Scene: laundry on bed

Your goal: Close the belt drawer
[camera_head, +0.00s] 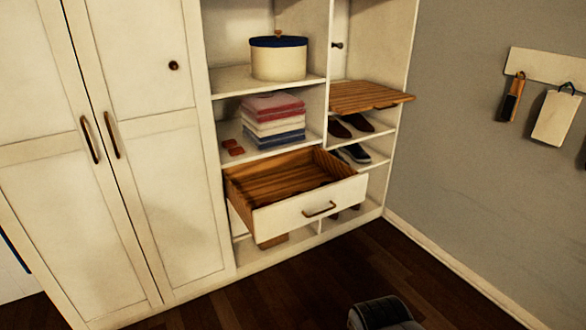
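The belt drawer (285,216) is pulled well out of the white wardrobe unit, below the shelf of folded clothes. It has a white front with a bronze handle (319,209) and a brown slatted wooden inside. I cannot make out any belt in it. Only a dark rounded part of what looks like my arm shows at the bottom edge, in front of the drawer and apart from it. My gripper's fingers are not in view.
Closed wardrobe doors (150,150) stand at left. Folded clothes (273,118) and a round box (278,61) sit above the drawer. A wooden slatted shelf (366,96) juts out above shoes (355,152) at right. The dark floor (270,300) before the drawer is clear.

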